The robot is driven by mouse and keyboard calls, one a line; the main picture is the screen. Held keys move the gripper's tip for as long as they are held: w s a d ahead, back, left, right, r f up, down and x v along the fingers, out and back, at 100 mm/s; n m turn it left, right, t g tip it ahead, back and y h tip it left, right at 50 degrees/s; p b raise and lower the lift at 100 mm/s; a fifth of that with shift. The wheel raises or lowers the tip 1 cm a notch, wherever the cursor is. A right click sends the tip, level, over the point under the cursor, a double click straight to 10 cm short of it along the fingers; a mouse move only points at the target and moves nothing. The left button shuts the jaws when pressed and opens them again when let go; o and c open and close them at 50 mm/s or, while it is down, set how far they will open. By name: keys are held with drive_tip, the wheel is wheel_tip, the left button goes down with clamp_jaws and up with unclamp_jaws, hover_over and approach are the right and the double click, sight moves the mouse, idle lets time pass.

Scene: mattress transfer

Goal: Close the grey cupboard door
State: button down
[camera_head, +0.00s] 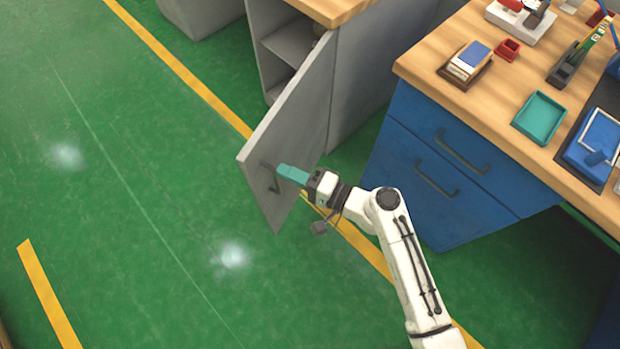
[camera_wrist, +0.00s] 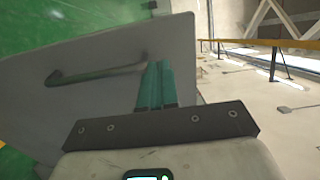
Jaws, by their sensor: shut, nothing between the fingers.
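The grey cupboard door (camera_head: 300,125) stands open in the head view, swung out from the grey cupboard (camera_head: 365,70). Shelves show inside the cupboard. The door's dark bar handle (camera_head: 270,178) is near its free edge. My gripper (camera_head: 280,170) is shut, with teal fingers pointing at the door face beside the handle. In the wrist view the door (camera_wrist: 120,65) fills the left and middle, with the handle (camera_wrist: 95,74) to the left of my shut fingers (camera_wrist: 158,65). Whether the fingertips touch the door I cannot tell.
A blue desk (camera_head: 440,160) with a wooden top stands right of the cupboard, close to my arm. A teal tray (camera_head: 540,117) and other small items lie on it. The green floor left of the door is clear, with yellow lines (camera_head: 190,70).

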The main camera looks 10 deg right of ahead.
sight(258, 159)
drive_tip(key=shift+x, duration=2.55)
